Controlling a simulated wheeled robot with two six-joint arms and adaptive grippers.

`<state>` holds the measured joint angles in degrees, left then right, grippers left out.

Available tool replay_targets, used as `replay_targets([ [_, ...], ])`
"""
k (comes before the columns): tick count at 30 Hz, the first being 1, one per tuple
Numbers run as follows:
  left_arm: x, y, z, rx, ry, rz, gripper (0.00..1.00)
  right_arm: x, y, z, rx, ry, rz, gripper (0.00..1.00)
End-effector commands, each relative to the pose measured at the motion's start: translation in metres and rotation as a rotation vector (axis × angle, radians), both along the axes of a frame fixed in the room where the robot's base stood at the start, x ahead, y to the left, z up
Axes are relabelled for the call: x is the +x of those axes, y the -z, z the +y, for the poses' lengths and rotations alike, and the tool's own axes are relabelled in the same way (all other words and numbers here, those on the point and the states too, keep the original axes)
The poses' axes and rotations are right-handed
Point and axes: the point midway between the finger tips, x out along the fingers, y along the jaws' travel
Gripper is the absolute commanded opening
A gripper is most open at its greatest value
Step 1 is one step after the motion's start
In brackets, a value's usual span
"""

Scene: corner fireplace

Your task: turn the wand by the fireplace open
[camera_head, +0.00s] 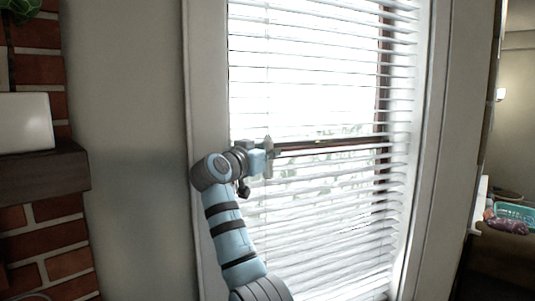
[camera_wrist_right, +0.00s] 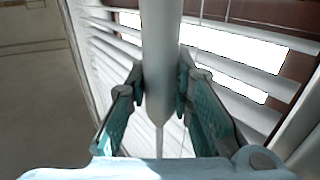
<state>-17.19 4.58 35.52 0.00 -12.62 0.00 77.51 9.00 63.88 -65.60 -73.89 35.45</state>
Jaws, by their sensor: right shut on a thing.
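The white wand (camera_wrist_right: 161,50) hangs upright in front of the window blind (camera_head: 310,85). In the right wrist view the wand runs between the two fingers of my right gripper (camera_wrist_right: 160,88), which press on it from both sides. In the head view my right gripper (camera_head: 266,158) is at the left part of the blind, about mid-height, and the wand there is thin and hard to make out against the slats. Bright light shows between the white slats, most strongly in the upper part. My left gripper is in neither view.
The white window frame (camera_head: 199,95) stands close beside my right arm. A brick fireplace with a dark mantel (camera_head: 45,172) and a white box-like object (camera_head: 25,122) is at the left. A turquoise basket (camera_head: 513,212) is at the far right. Bare wall lies between fireplace and window.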

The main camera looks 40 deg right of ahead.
Motion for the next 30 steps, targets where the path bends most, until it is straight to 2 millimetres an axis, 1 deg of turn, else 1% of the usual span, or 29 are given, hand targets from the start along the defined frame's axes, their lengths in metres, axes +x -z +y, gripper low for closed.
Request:
replay_targets([
  [14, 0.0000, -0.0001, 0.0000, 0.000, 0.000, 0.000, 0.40, -0.0003, -0.0009, -0.0003, -0.002, 0.018, -0.002, 0.00],
  [15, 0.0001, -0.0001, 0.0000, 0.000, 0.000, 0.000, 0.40, -0.0004, -0.0009, -0.0005, -0.002, 0.018, -0.002, 0.24],
  [17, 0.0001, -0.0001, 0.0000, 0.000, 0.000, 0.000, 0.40, -0.0004, -0.0008, -0.0005, -0.001, 0.018, -0.001, 0.33],
  [18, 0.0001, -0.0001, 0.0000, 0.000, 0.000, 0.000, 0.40, -0.0004, -0.0007, -0.0005, -0.001, 0.018, -0.001, 0.40],
  [19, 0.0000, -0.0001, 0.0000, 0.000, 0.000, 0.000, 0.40, -0.0004, -0.0006, -0.0005, -0.001, 0.018, -0.001, 0.42],
  [27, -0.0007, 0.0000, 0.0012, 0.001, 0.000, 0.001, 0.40, -0.0004, -0.0002, 0.0001, 0.000, 0.017, 0.000, 0.42],
  [30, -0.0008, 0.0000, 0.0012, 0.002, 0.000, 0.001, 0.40, -0.0018, -0.0002, 0.0081, -0.001, 0.014, -0.001, 0.42],
])
